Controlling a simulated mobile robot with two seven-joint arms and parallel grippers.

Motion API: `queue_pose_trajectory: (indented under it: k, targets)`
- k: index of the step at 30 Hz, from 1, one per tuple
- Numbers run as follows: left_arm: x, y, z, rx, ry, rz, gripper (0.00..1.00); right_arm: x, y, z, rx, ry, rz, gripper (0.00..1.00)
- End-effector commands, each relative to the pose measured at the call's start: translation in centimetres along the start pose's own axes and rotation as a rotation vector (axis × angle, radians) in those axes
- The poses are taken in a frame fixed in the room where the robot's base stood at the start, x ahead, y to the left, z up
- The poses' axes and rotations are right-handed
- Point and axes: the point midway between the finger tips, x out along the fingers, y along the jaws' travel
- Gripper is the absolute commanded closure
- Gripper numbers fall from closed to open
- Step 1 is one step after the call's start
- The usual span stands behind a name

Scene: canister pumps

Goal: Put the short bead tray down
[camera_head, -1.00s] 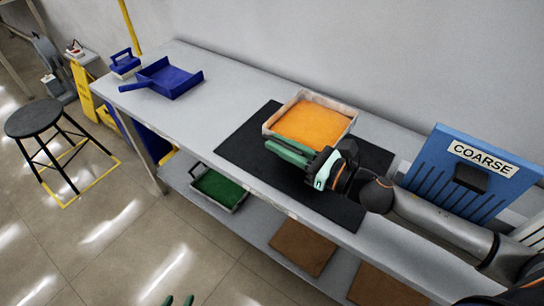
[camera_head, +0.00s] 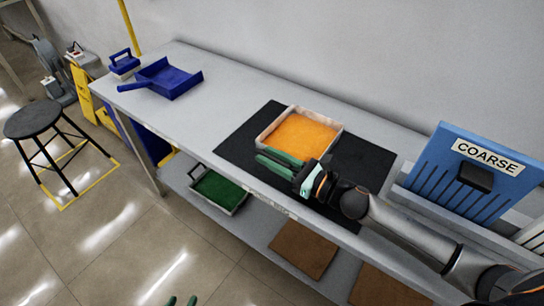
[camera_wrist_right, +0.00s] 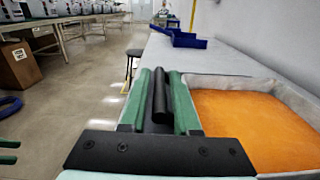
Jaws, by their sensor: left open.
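The short bead tray (camera_head: 263,141) is a pale, shallow tray full of orange beads. In the head view it is level over the black mat (camera_head: 236,151); I cannot tell whether its base touches the mat. My right gripper (camera_head: 280,165) is at the tray's near side. In the right wrist view the green fingers (camera_wrist_right: 160,105) are closed around a black handle bar (camera_wrist_right: 160,92), with the tray's wall (camera_wrist_right: 240,81) just to the right. My left gripper (camera_head: 180,301) shows only as two parted green fingertips at the bottom edge of the head view, empty and away from the table.
A blue COARSE panel (camera_head: 470,175) stands at the right. A tray with green contents (camera_head: 219,190) and brown mats (camera_head: 302,249) are on the lower shelf. The table's left-middle is clear.

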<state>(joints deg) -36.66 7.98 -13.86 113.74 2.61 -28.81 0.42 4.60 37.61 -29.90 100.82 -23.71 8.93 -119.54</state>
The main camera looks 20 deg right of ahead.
Motion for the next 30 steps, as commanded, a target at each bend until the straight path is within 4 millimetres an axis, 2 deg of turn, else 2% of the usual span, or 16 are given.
queue_pose_trajectory:
  k: [1,4,14,20,30]
  targets:
    - [0.0,0.0,-0.1,0.001,0.002,-0.001,0.50,0.0,0.0,0.0,0.000,0.000,0.000,0.64]
    - [0.0,-0.1,-0.1,0.001,0.004,-0.001,0.50,0.0,0.0,0.0,0.000,0.000,0.000,0.53]
    - [0.0,-0.2,-0.1,0.001,0.006,-0.003,0.50,-0.3,0.0,0.0,0.000,0.000,-0.001,0.53]
    - [0.2,-0.2,0.0,0.001,0.005,-0.003,0.50,-2.6,0.0,-0.2,0.002,0.003,0.000,0.53]
    - [0.5,-0.1,0.1,0.002,0.004,0.002,0.50,-8.1,0.0,-0.2,0.003,0.003,-0.001,0.53]
